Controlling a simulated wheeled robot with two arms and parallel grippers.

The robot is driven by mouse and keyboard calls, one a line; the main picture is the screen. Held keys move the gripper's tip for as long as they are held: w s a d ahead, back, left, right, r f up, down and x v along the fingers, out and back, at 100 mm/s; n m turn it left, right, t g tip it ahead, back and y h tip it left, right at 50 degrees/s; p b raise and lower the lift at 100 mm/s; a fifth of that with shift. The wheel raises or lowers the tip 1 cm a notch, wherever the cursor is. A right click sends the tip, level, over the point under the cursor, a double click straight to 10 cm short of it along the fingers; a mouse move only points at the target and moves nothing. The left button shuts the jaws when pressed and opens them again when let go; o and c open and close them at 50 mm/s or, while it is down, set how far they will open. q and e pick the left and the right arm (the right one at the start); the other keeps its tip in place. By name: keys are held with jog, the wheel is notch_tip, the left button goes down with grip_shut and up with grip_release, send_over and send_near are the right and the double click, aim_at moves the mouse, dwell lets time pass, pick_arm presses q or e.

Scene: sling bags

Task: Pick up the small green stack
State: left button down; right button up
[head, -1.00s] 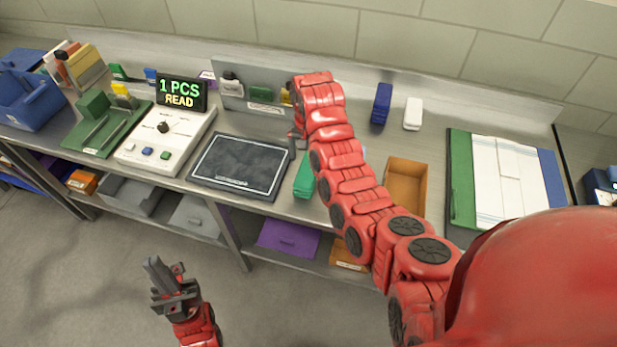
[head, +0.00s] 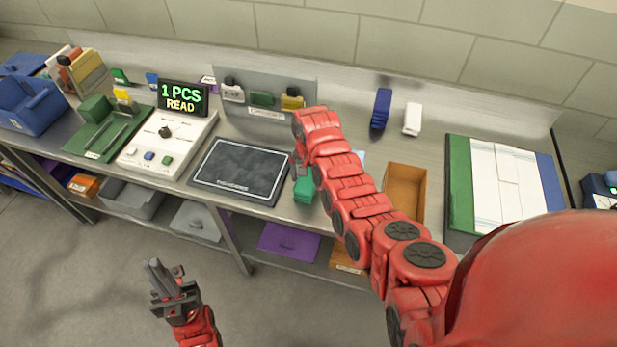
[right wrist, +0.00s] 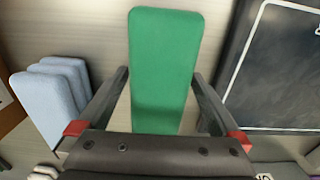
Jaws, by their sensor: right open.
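The small green stack (head: 304,189) lies on the bench just right of the dark framed pad, partly covered by my right arm in the head view. In the right wrist view the green stack (right wrist: 163,60) shows as a long green block reaching between the fingers. My right gripper (right wrist: 160,76) is open, with one finger on each side of the stack; whether they touch it I cannot tell. In the head view my right gripper (head: 297,167) is low over the stack. My left gripper (head: 172,290) hangs in front of the bench, and its jaw gap is unclear.
The dark pad (head: 240,186) lies left of the stack. A light blue stack (right wrist: 55,95) stands close on the other side. An orange tray (head: 405,175), a blue stack (head: 381,108) and a white stack (head: 412,119) are further right. A display reads "1 PCS READ" (head: 183,98).

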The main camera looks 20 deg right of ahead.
jog(key=shift+c, duration=0.3)
jog(key=c, duration=1.4)
jog(key=shift+o, duration=0.2)
jog(key=shift+r, duration=0.1)
